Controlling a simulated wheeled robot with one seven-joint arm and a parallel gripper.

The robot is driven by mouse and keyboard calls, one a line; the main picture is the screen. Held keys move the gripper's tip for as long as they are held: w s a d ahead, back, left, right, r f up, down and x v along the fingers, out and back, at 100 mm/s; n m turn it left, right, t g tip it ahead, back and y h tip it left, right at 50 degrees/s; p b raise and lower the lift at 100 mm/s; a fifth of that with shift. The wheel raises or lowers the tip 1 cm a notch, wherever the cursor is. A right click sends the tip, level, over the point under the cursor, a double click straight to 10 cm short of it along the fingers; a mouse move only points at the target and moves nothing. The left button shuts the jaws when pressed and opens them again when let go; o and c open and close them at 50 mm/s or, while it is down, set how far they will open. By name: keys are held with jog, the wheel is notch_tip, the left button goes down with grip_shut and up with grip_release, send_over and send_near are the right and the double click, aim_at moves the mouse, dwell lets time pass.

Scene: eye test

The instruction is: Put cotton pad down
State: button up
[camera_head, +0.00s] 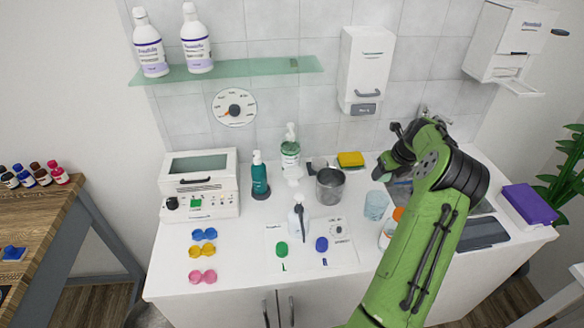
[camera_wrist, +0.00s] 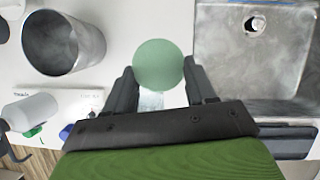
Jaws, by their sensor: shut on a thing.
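The cotton pad (camera_wrist: 158,64) shows in the wrist view as a pale green round disc between my two dark fingers. My gripper (camera_wrist: 160,84) is shut on it, with a finger at each side. In the head view my gripper (camera_head: 384,168) is above the right part of the white counter, between the metal cup and the sink. The pad is too small to make out surely there. A clear pale-blue cup (camera_head: 377,205) stands below and in front of my gripper.
A metal cup (camera_head: 330,187) stands left of my gripper and shows in the wrist view (camera_wrist: 62,42). The sink (camera_wrist: 255,60) is at the right. Bottles, a yellow sponge (camera_head: 351,159) and a white machine (camera_head: 199,185) are on the counter (camera_head: 180,295). My arm hides part of the counter's right side.

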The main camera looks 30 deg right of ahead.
jog(key=w+a+p, duration=0.1)
jog(key=w+a, duration=0.5)
jog(key=w, duration=0.1)
jog(key=w+a+p, duration=0.1)
jog(key=w+a, duration=0.5)
jog(key=w, duration=0.1)
jog(key=w+a+p, duration=0.1)
jog(key=w+a, duration=0.5)
jog(key=w, duration=0.1)
jog(key=shift+a, duration=0.2)
jog(key=shift+w+a+f+b, duration=0.1)
jog(key=shift+w+f+b, duration=0.1)
jog(key=shift+f+b, duration=1.3)
jog(key=shift+f+p, duration=0.35)
jog(key=shift+f, duration=0.1)
jog(key=shift+s+f, duration=0.1)
jog(key=shift+f, duration=0.15)
jog(key=o, duration=1.1)
